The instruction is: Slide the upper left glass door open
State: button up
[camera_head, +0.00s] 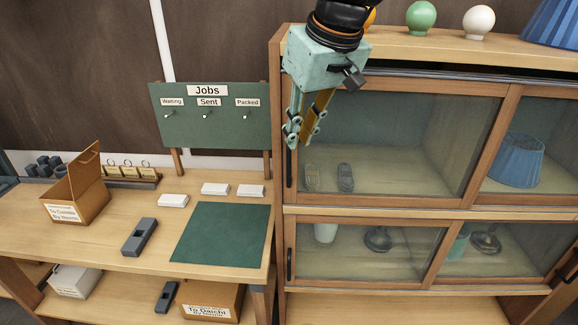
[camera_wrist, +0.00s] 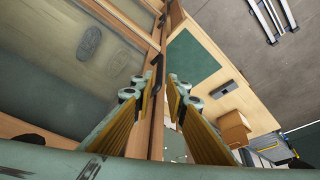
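The upper left glass door (camera_head: 400,135) has a wooden frame and covers the left part of the cabinet's upper level; it looks closed. Its dark upright handle (camera_head: 289,168) is on the left frame edge. My gripper (camera_head: 300,140) points down in front of that left edge, near the handle's top. In the wrist view, my gripper (camera_wrist: 156,88) has its two fingers apart and nothing held between them. The dark handle (camera_wrist: 156,62) lines up with the gap between the fingers; I cannot tell whether it lies between the tips. The upper right glass door (camera_head: 530,150) is beside it.
The lower left glass door (camera_head: 360,250) is below. A green ball (camera_head: 421,17) and a white ball (camera_head: 479,21) stand on the cabinet top. Left of the cabinet are the Jobs board (camera_head: 210,130) and a workbench with a green mat (camera_head: 222,235) and an open box (camera_head: 78,200).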

aim_at(290, 161)
jog(key=shift+b+x, duration=0.5)
jog(key=shift+x, duration=5.35)
jog(key=shift+r, duration=0.1)
jog(key=shift+c, duration=0.5)
grip_shut()
jog(key=shift+d, duration=0.15)
